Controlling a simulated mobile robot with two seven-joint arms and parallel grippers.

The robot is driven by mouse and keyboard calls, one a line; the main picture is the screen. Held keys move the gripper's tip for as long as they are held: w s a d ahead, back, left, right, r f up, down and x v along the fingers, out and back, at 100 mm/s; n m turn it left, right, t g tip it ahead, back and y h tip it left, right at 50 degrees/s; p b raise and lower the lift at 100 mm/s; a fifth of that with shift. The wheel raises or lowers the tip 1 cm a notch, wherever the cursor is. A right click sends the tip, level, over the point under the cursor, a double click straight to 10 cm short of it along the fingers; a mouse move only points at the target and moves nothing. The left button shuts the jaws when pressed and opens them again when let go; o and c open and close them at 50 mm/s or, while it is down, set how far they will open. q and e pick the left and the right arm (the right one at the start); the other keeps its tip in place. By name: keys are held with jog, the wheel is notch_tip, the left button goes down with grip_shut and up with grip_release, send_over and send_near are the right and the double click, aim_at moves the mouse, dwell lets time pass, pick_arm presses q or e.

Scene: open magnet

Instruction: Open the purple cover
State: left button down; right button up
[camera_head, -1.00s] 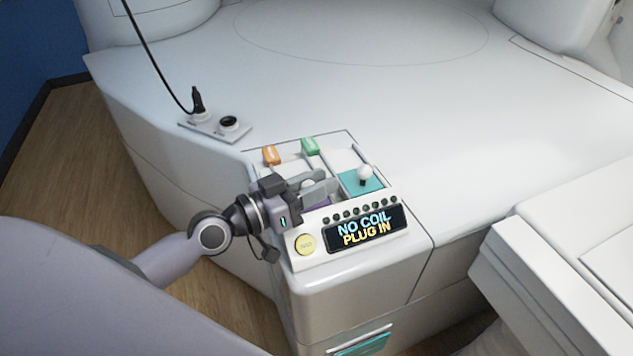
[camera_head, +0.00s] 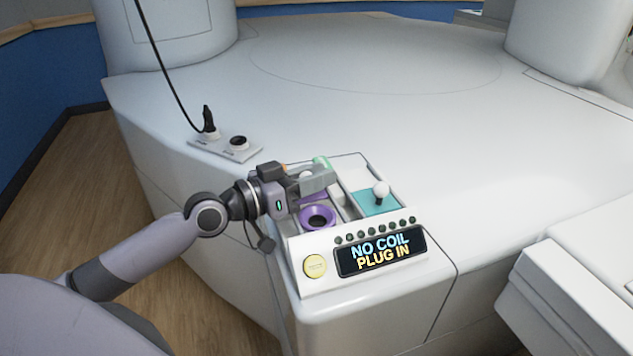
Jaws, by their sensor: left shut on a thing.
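The purple cover (camera_head: 312,198) is on the control panel, in the left slot, mostly hidden under my left gripper (camera_head: 316,180). The gripper is shut on the cover's white knob (camera_head: 306,175), which shows only in part between the fingers. In front of the cover, a round purple-ringed socket (camera_head: 318,217) with a dark hole lies uncovered. My right gripper is not in view.
A teal cover with a white knob (camera_head: 381,190) sits in the right slot. Green (camera_head: 321,162) and orange tabs stand behind my gripper. The lit display (camera_head: 380,251) and yellow button (camera_head: 315,266) are at the panel's front. A plugged black cable (camera_head: 208,122) stands behind left.

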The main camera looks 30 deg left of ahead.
pick_arm(q)
jog(key=c, duration=0.9)
grip_release()
jog(key=shift+o, duration=0.2)
jog(key=shift+f+b+v, duration=0.1)
jog(key=shift+b+v, duration=0.45)
jog(key=shift+v, duration=0.85)
jog(key=shift+f+b+v, duration=0.15)
jog(key=shift+b+v, duration=0.4)
jog(key=shift+v, duration=0.85)
jog(key=shift+s+a+r+b, duration=0.2)
jog(key=shift+s+a+b, duration=0.2)
jog(key=shift+s, duration=0.25)
